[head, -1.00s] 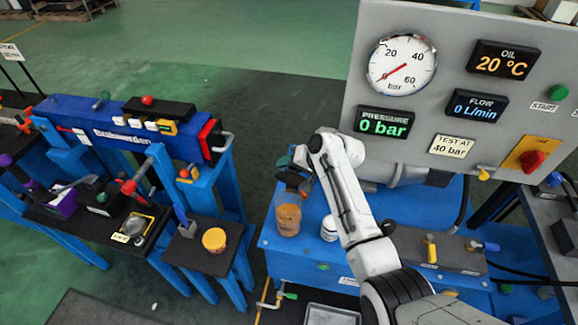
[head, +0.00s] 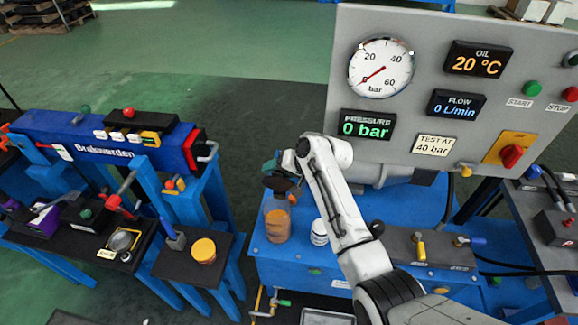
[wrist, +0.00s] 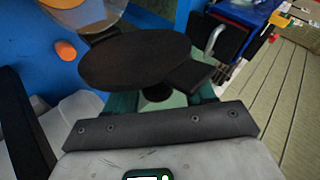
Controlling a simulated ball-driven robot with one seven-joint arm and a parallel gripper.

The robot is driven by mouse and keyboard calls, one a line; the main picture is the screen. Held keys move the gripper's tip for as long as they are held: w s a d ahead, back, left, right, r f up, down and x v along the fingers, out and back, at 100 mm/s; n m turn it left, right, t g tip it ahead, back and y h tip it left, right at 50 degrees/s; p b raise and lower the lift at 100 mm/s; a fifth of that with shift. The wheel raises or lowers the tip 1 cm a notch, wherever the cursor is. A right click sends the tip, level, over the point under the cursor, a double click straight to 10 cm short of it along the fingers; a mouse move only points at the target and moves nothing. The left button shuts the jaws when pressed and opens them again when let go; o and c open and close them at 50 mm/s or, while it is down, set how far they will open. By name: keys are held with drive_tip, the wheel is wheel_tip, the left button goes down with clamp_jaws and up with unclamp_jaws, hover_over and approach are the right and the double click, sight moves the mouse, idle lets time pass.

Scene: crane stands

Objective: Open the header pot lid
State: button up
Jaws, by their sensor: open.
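The header pot (head: 277,224) is a clear cup with orange-brown contents on the blue bench. It also shows at the top of the wrist view (wrist: 95,22). A dark round lid (head: 279,184) is at the pot's top, close to my gripper (head: 277,166). In the wrist view the lid (wrist: 135,58) is a flat dark disc with a square tab (wrist: 188,77), just in front of my open gripper (wrist: 160,92). The disc partly covers the teal fingers and the pot, so I cannot tell whether it touches either or how far it is tilted.
A white jar (head: 319,232) stands right of the pot, beside my arm. The grey gauge panel (head: 425,100) rises behind. A yellow-lidded pot (head: 203,250) sits on a separate black stand at left. Dark floor lies open between the stands.

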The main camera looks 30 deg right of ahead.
drive_tip(key=v, duration=0.9)
drive_tip(key=shift+s+d+r, duration=0.2)
drive_tip(key=shift+s+r, duration=0.05)
drive_tip(key=shift+s, duration=0.05)
drive_tip(key=shift+c, duration=0.2)
